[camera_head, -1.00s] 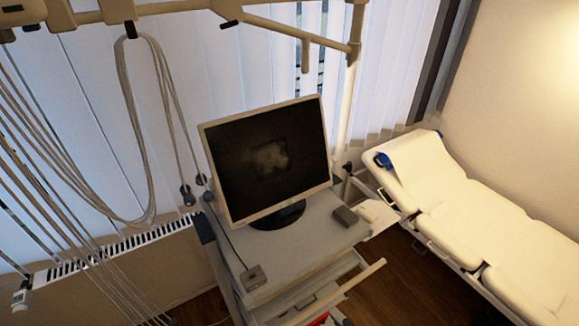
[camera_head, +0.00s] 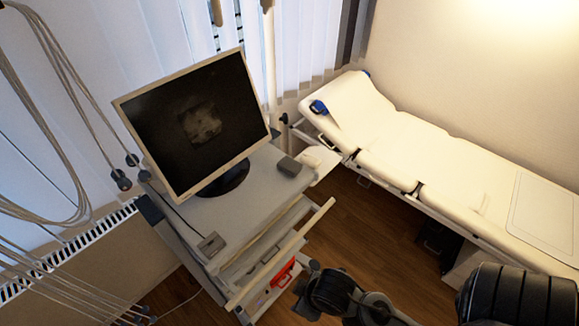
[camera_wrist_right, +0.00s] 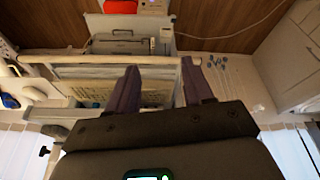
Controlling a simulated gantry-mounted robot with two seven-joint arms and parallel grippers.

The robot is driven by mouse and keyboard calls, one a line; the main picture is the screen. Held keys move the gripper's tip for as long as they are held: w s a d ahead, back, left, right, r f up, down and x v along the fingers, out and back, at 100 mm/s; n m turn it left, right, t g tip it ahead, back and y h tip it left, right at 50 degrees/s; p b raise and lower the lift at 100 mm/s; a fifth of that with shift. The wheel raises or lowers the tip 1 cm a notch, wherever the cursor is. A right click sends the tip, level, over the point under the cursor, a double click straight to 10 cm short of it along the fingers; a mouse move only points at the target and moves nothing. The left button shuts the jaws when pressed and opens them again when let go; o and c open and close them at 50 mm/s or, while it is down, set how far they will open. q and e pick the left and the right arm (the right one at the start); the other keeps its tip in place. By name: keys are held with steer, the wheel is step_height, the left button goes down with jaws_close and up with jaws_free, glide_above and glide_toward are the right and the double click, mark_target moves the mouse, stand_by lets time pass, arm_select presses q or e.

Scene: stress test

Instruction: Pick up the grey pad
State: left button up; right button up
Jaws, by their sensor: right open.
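Two small grey items lie on the trolley top in the head view: a dark grey block (camera_head: 288,166) at its right rear and a flat grey square with a cable (camera_head: 211,244) at its front left corner. I cannot tell for sure which is the grey pad. My right gripper (camera_wrist_right: 162,85) is open and empty in the right wrist view, its two fingers apart in front of the trolley. Parts of my arm show at the bottom right of the head view, clear of both items. My left gripper is not in view.
A monitor (camera_head: 195,125) stands on the trolley (camera_head: 225,210). A drawer or handle bar (camera_head: 280,255) sticks out at its front, with a red item (camera_head: 283,273) below. A cream couch (camera_head: 420,150) stands to the right. Cables hang at the left. Wooden floor lies between.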

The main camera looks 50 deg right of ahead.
steer(key=shift+o, duration=0.5)
steer(key=o, duration=0.8)
steer(key=shift+d, duration=0.1)
